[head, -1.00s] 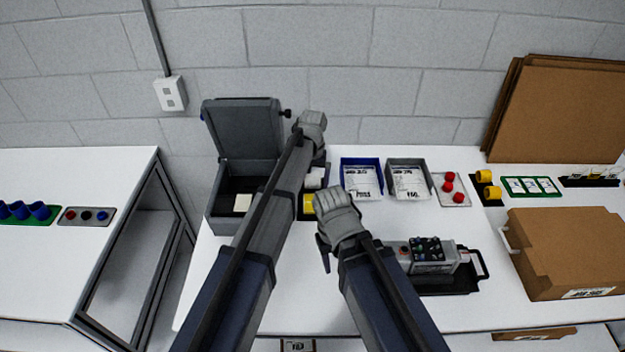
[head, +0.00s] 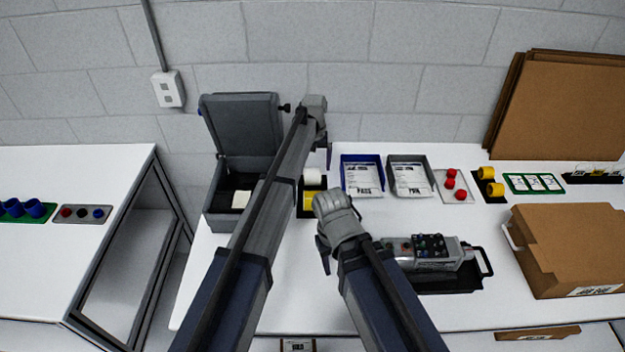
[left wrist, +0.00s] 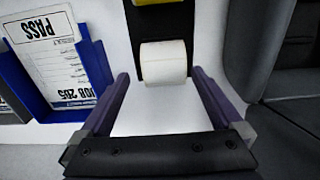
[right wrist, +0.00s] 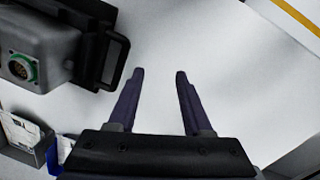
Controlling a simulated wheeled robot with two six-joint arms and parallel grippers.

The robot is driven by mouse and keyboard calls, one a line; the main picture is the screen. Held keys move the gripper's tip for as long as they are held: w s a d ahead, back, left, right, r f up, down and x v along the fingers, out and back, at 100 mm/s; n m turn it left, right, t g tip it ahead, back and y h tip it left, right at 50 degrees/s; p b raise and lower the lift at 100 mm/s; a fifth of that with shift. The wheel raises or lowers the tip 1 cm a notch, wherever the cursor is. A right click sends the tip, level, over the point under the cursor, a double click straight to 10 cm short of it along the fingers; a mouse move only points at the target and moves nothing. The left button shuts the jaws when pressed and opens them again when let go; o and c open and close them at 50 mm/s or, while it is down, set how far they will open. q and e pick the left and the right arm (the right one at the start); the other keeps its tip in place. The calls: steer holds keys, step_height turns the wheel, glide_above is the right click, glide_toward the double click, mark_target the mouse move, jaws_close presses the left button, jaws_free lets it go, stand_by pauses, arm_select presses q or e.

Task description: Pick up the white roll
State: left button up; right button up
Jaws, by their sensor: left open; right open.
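The white roll (head: 312,178) sits at the back end of a black holder, behind a yellow roll (head: 308,203), just right of the open grey box. In the left wrist view the white roll (left wrist: 163,62) lies ahead of my open left gripper (left wrist: 160,82), roughly centred between its two fingers, which are empty. In the head view my left gripper (head: 328,155) is above and behind the roll; its fingers are partly hidden by the arm. My right gripper (head: 323,252) is open and empty over the table; its spread fingers show in the right wrist view (right wrist: 155,75).
The grey box (head: 225,222) with its lid up stands left of the roll. A blue tray (head: 347,178) and a grey tray (head: 428,190) with papers stand to its right. A device (head: 415,250) on a black tray lies right of my right gripper.

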mark_target(313, 170)
arm_select(q)
steer(key=shift+s+a+f+b, duration=0.15)
steer(key=shift+f+b, duration=1.15)
steer(key=shift+b, duration=0.05)
steer(key=shift+s+a+f+b, duration=0.15)
steer(key=shift+f+b, duration=1.15)
arm_select(e)
steer(key=shift+f, duration=2.65)
steer(key=shift+r, duration=0.1)
arm_select(q)
steer(key=shift+r, duration=0.1)
steer(key=c, duration=1.4)
arm_select(e)
steer(key=shift+r, duration=0.1)
arm_select(q)
step_height(313, 170, up, 10)
steer(key=p, duration=1)
arm_select(e)
step_height(313, 170, up, 10)
arm_select(q)
steer(key=shift+r, duration=0.1)
